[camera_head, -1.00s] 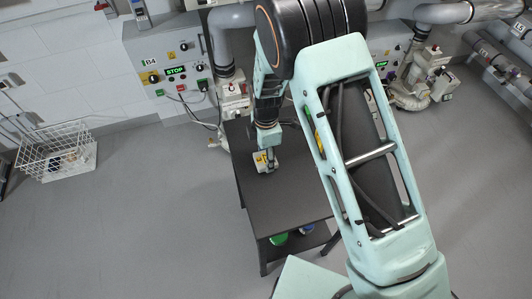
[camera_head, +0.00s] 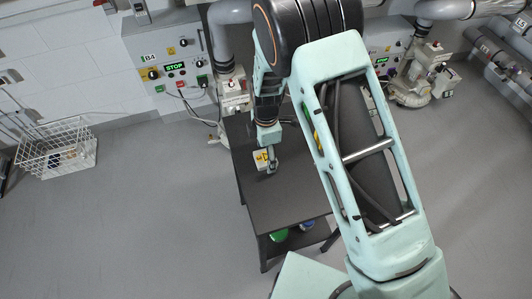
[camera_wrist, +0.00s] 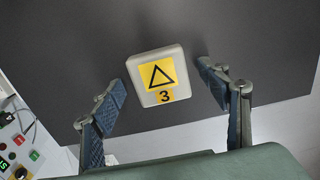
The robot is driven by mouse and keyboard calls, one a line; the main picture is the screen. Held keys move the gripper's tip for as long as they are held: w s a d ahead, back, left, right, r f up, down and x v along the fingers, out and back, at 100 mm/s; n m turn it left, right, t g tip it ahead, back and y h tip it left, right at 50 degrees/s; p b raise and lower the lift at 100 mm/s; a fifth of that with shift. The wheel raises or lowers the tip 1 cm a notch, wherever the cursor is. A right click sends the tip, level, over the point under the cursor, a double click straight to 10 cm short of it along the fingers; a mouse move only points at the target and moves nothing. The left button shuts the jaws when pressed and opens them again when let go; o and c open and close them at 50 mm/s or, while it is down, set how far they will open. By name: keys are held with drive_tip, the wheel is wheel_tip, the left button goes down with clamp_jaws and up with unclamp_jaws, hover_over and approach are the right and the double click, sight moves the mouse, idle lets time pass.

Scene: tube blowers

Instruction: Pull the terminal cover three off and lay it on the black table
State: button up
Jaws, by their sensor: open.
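The terminal cover three (camera_wrist: 157,76) is a pale grey, rounded square cap with a yellow warning triangle label and a "3". It lies label up on the black table (camera_wrist: 225,30), between and just beyond my open fingertips (camera_wrist: 160,80) in the wrist view, with a gap on both sides. In the head view the cover (camera_head: 261,158) shows on the black table (camera_head: 285,205), next to my gripper (camera_head: 270,163), and is partly hidden by it. The gripper holds nothing.
Control boxes with STOP displays (camera_head: 175,67) and grey pipes (camera_head: 232,14) line the wall behind the table. A white wire basket (camera_head: 57,146) stands on the floor at left. A green item (camera_head: 279,236) sits below the tabletop. The table's front part is clear.

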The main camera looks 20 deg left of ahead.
wheel_tip(320, 180, up, 12)
idle(0.5)
